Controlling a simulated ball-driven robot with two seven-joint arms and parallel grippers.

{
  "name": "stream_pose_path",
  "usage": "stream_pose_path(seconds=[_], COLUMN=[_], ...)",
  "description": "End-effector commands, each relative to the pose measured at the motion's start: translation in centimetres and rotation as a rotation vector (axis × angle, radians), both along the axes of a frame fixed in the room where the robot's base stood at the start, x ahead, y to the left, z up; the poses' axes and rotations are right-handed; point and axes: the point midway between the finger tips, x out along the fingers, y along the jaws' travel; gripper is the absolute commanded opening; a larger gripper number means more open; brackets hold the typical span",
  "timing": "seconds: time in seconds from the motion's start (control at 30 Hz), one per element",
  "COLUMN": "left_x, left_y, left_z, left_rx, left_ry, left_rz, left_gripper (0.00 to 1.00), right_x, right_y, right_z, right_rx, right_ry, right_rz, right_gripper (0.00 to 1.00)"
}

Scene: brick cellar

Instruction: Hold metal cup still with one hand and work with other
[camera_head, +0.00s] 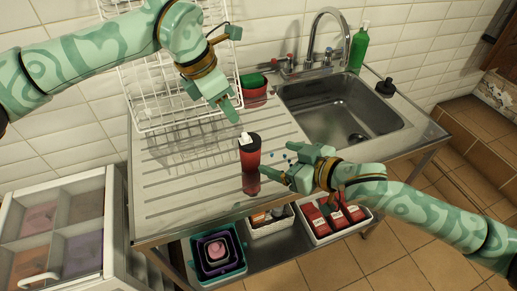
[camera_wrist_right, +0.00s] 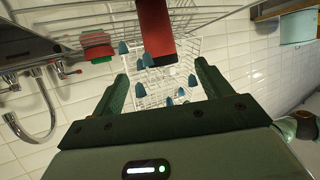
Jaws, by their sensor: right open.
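No plain metal cup shows. A red and black tumbler (camera_head: 250,172) with a white top stands upright near the front edge of the ribbed steel drainboard. My right gripper (camera_head: 277,163) is open just right of it, fingers pointing at it. In the right wrist view the tumbler (camera_wrist_right: 156,35) shows beyond the space between the open fingers (camera_wrist_right: 160,80), apparently not gripped. Several small blue bits (camera_wrist_right: 146,60) show between the fingers. My left gripper (camera_head: 229,108) hangs above and behind the tumbler, apart from it; its jaw opening is unclear.
A white wire rack (camera_head: 150,85) stands at the back left. A red container (camera_head: 253,92) with a green top stands behind the tumbler. The sink basin (camera_head: 340,105), faucet (camera_head: 326,35) and green bottle (camera_head: 358,48) are at right.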

Motion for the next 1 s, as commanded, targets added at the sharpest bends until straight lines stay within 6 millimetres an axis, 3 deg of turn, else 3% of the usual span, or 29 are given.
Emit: stream_pose_path(seconds=[0.4,0.6,0.9,0.93,1.0], left_x=[0.0,0.0,0.0,0.0,0.0], left_y=[0.0,0.0,0.0,0.0,0.0], left_z=[0.0,0.0,0.0,0.0,0.0], left_rx=[0.0,0.0,0.0,0.0,0.0], left_ry=[0.0,0.0,0.0,0.0,0.0], left_rz=[0.0,0.0,0.0,0.0,0.0], left_gripper=[0.36,0.36,0.36,0.36,0.36], right_x=[6.0,7.2,7.4,7.4,7.4], right_y=[6.0,7.2,7.4,7.4,7.4], right_z=[-3.4,-4.2,-4.4,-4.4,-4.4], right_rx=[-0.001,-0.001,-0.001,-0.001,-0.001], right_ry=[-0.002,-0.001,-0.001,-0.001,-0.001], right_rz=[0.0,-0.001,-0.001,-0.001,-0.001], right_gripper=[0.77,0.77,0.77,0.75,0.55])
